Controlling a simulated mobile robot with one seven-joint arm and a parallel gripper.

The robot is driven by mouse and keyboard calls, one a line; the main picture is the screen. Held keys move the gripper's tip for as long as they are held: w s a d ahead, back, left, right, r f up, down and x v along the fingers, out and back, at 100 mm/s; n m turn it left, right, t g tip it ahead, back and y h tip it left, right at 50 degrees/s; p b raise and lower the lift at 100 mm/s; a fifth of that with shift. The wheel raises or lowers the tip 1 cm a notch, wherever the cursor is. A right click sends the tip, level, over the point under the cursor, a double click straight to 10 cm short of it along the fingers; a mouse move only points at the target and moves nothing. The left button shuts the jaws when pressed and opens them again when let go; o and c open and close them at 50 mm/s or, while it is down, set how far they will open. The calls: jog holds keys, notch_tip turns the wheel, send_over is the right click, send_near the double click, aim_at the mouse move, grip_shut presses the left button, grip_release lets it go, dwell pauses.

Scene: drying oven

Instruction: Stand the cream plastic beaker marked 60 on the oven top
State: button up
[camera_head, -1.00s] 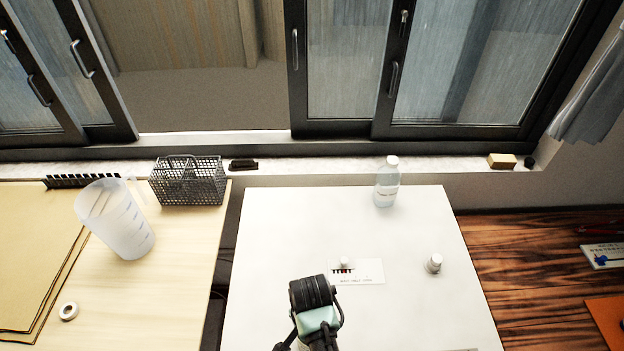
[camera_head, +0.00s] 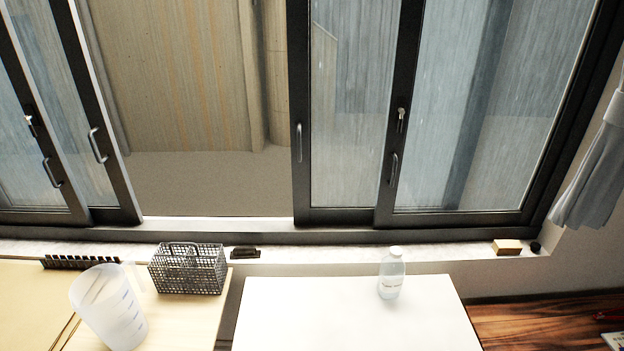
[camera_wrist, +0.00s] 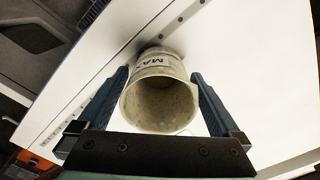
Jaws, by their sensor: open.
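A cream beaker (camera_wrist: 158,98) shows in the wrist view, its open mouth towards the camera and its far end against or close to a white surface (camera_wrist: 235,50). Dark letters that look like "MAX" show on its wall; I cannot read a 60. My gripper (camera_wrist: 160,75) is open, with one finger on each side of the beaker. I cannot tell whether the fingers touch it. The head view shows neither my gripper nor this beaker. It shows a white top (camera_head: 340,318), which may be the oven top.
A clear bottle (camera_head: 391,275) stands at the back of the white top. To the left are a wire basket (camera_head: 188,270) and a large translucent beaker (camera_head: 108,310) on a pale wooden table.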

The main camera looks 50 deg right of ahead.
notch_tip(320, 180, up, 12)
jog(key=b, duration=0.2)
jog(key=w+r+n+t+h, duration=0.3)
jog(key=w+r+n+t, duration=0.4)
jog(key=w+r, duration=1)
jog(key=w+a+r+n+t+h, duration=0.1)
jog(key=w+a+r+n+t, duration=0.15)
jog(key=r, duration=0.55)
jog(key=w+a+r+n+t, duration=0.1)
jog(key=w+a+r+t, duration=0.25)
jog(key=r, duration=0.35)
jog(key=s+a+r+n+t, duration=0.1)
jog(key=a+r+n+t, duration=0.15)
jog(key=r, duration=0.55)
jog(key=s+a+r+n+t, duration=0.1)
jog(key=a+r+t, duration=0.3)
jog(key=r, duration=0.4)
jog(key=s+a+r+n+t+y, duration=0.1)
jog(key=s+a+r+t, duration=0.3)
jog(key=r, duration=0.4)
jog(key=s+a+r+n+t+y, duration=0.2)
jog(key=s+a+r+n+t, duration=0.2)
jog(key=s+r, duration=0.3)
jog(key=shift+s+r+y, duration=0.15)
jog(key=shift+r+y, duration=0.15)
jog(key=shift+r, duration=0.65)
jog(key=shift+d, duration=0.1)
